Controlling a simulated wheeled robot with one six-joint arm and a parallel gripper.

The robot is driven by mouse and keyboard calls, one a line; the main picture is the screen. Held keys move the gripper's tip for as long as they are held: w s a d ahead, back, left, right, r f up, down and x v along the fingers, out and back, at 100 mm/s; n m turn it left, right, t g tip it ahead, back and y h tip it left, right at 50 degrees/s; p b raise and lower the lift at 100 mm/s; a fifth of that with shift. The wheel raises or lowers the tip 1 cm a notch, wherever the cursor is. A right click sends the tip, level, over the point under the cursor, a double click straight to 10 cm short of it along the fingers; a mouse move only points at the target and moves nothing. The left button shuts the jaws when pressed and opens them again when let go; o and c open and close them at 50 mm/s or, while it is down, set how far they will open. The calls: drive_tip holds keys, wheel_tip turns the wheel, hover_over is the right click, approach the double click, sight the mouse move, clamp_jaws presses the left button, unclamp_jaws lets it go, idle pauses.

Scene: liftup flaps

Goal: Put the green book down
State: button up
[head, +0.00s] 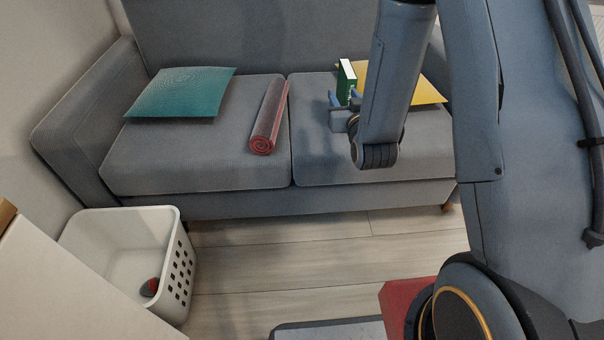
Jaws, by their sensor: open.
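The green book (346,82) stands upright on the right seat cushion of the grey sofa (208,150), with its pale page edge showing at the top. My gripper (341,103) is just in front of the book, low over the same cushion. Its blue fingers are open and overlap the book's lower part in the picture. Whether they touch the book I cannot tell. My arm hides part of the cushion right of the book.
A yellow cushion (425,92) lies behind my arm, right of the book. A rolled red towel (269,118) and a teal cushion (180,92) lie on the left seat. A white basket (120,222) with a small red and grey item stands on the floor.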

drive_tip(key=s+a+n+g+y, duration=0.25)
drive_tip(key=s+a+g, duration=0.65)
drive_tip(key=s+a, duration=0.5)
drive_tip(key=s+r+n+g+h, duration=0.1)
drive_tip(key=s+r+g, duration=0.1)
drive_tip(key=s, duration=0.9)
drive_tip(key=s+a+r+n+g+h, duration=0.1)
drive_tip(key=s+g, duration=0.4)
drive_tip(key=s, duration=0.6)
wheel_tip(320, 180, up, 2)
drive_tip(key=shift+s+a+r+n+h, duration=0.1)
drive_tip(key=shift+s+a+n+h, duration=0.25)
drive_tip(key=shift+n, duration=0.2)
